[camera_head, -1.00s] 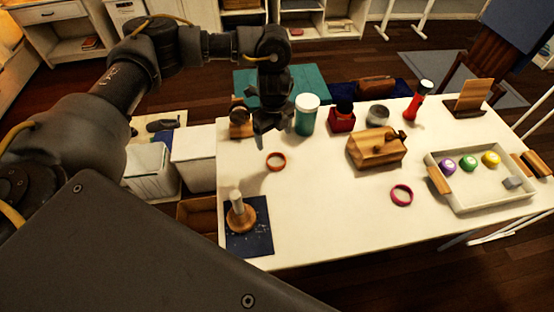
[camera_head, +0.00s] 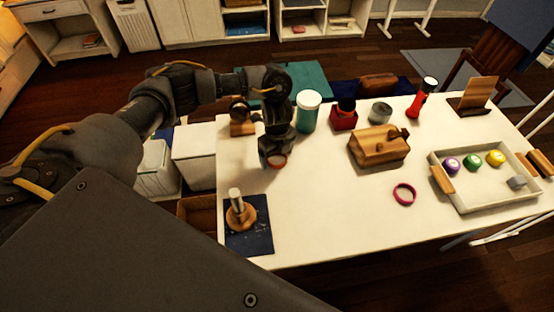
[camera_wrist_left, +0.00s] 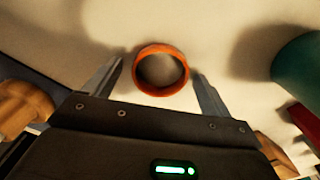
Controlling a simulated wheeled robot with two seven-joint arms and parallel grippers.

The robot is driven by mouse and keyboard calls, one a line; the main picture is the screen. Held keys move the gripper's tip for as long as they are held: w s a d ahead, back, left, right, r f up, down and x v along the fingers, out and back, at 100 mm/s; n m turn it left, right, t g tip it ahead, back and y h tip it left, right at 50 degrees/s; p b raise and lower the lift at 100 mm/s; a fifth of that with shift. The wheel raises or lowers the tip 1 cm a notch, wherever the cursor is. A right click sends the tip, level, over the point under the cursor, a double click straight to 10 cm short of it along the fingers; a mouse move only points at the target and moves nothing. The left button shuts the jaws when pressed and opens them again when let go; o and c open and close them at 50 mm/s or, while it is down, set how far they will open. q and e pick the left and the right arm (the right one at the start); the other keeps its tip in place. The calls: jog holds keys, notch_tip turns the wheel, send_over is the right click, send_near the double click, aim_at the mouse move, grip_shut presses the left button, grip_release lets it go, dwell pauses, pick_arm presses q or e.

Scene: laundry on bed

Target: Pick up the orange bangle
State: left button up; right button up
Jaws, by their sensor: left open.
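The orange bangle (camera_head: 277,161) lies on the white table, partly hidden by my left gripper (camera_head: 274,156) in the head view. In the left wrist view, the bangle (camera_wrist_left: 160,70) shows as a full ring between the two fingertips of my left gripper (camera_wrist_left: 158,76). The fingers are open, one on each side of it, with a gap on both sides. I cannot tell the exact height of the fingertips over the table. My right gripper is not in view.
A teal jar with a white lid (camera_head: 308,112) stands close behind and right of the gripper. A wooden peg stand (camera_head: 240,214) is at front left on a dark mat (camera_head: 262,240). The table's front middle (camera_head: 320,225) is clear.

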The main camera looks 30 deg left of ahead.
pick_arm(q)
jog(key=shift+c, duration=0.2)
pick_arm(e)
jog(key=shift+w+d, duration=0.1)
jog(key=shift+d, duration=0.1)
pick_arm(q)
jog(key=c, duration=1)
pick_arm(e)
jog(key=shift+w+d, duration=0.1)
pick_arm(q)
jog(key=shift+r, duration=0.1)
jog(key=shift+r, duration=0.3)
notch_tip(320, 180, up, 2)
jog(key=shift+w+r, duration=0.1)
jog(key=shift+r, duration=0.05)
jog(key=s+d+r, duration=0.1)
jog(key=s+r, duration=0.2)
jog(key=s, duration=0.1)
jog(key=s+d+r+p, duration=0.1)
jog(key=s+r, duration=0.2)
jog(key=s, duration=0.2)
jog(key=s+d+r, duration=0.1)
jog(key=s+r, duration=0.2)
jog(key=s, duration=0.1)
jog(key=shift+s+d+r+p, duration=0.3)
jog(key=shift+s+r+p, duration=0.05)
jog(key=shift+r+p, duration=0.05)
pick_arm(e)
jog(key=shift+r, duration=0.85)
